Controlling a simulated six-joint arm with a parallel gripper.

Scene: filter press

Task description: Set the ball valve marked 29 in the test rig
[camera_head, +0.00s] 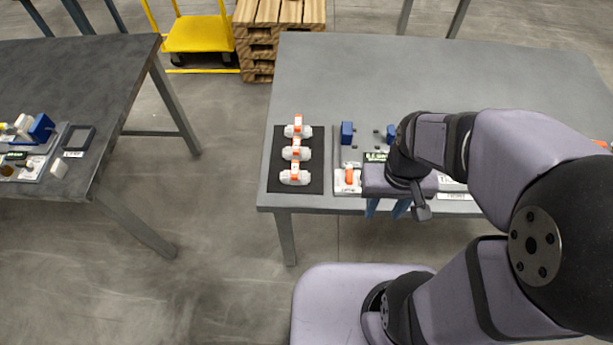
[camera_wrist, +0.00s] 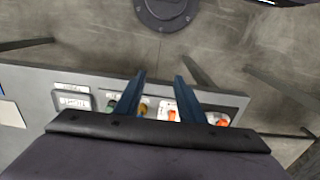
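Three white ball valves with orange handles (camera_head: 298,131) (camera_head: 296,153) (camera_head: 294,177) lie in a column on a black mat (camera_head: 275,183) at the near left of the grey table. The number 29 cannot be read on any of them. The test rig (camera_head: 343,139) stands right of the mat, partly hidden by my arm. It has blue blocks (camera_head: 347,133), and a white and orange part (camera_head: 348,178) sits at its front left. My gripper (camera_head: 387,210) hangs at the table's front edge, its blue fingers apart and empty. The wrist view shows the open fingers (camera_wrist: 160,76) over the front edge.
In the wrist view, orange and white parts (camera_wrist: 221,119) and a labelled plate (camera_wrist: 73,101) lie on the table. Another table (camera_head: 110,60) with a fixture stands at left, across open floor. A pallet stack (camera_head: 258,50) and yellow cart (camera_head: 198,35) stand behind. The table's back is clear.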

